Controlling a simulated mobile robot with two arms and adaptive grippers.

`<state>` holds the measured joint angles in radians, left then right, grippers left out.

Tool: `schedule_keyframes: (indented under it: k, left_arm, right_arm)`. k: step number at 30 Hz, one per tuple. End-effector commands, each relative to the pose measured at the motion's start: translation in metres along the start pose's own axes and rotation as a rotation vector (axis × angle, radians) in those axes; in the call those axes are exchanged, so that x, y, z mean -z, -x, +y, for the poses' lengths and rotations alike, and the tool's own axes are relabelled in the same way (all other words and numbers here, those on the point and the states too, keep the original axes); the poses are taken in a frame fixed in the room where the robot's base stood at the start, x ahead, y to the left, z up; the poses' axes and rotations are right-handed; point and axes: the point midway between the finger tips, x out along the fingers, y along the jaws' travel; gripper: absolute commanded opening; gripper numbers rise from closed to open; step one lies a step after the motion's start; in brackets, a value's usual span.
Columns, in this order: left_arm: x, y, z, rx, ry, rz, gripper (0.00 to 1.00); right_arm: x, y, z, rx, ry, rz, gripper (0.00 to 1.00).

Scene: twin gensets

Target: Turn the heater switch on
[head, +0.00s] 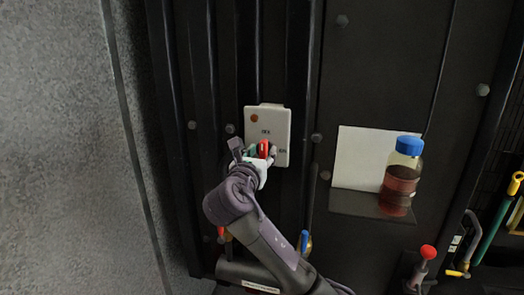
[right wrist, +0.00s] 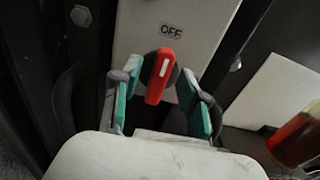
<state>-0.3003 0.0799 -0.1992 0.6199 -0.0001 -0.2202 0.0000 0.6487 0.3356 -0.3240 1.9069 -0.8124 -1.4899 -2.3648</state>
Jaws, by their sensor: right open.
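The heater switch is a white box (head: 281,120) on the dark ribbed panel, with an orange-brown round lamp at its upper left. In the right wrist view, its red switch handle (right wrist: 160,76) has a white line and points up, tilted slightly right, towards the "OFF" label on the white plate (right wrist: 202,22). In the head view the red handle (head: 264,148) shows just past my right gripper (head: 257,152). The right gripper (right wrist: 162,98) is open, with one teal-padded finger on each side of the handle. I cannot tell whether either pad touches it. My left gripper is not in view.
A bottle with a blue cap (head: 402,176) and dark red liquid stands on a small shelf (head: 350,205) to the right, before a white sheet (head: 362,158). A red-topped knob (head: 428,253) is at lower right. A grey wall (head: 60,150) fills the left.

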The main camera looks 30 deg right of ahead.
Motion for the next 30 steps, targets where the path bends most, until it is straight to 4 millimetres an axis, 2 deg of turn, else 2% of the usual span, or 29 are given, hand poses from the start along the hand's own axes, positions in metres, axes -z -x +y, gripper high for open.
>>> schedule_keyframes:
  k: [4,11,12,20,30]
  left_arm:
    - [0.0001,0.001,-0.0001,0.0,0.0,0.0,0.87]
    - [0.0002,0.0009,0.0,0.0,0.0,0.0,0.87]
    - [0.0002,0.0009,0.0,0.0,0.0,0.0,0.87]
    - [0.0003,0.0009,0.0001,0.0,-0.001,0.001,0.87]
    - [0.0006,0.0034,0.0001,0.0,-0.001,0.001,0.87]
  right_arm:
    - [0.0,-0.0078,-0.0003,0.0,-0.001,0.001,0.44]
    - [0.0001,-0.0084,-0.0001,-0.001,-0.002,0.0,0.44]
    - [0.0001,-0.0083,-0.0001,0.0,-0.001,0.0,0.42]
    - [0.0002,-0.008,-0.0001,0.0,-0.001,0.001,0.0]
    - [-0.0003,-0.0078,-0.0002,-0.001,-0.021,0.001,0.0]
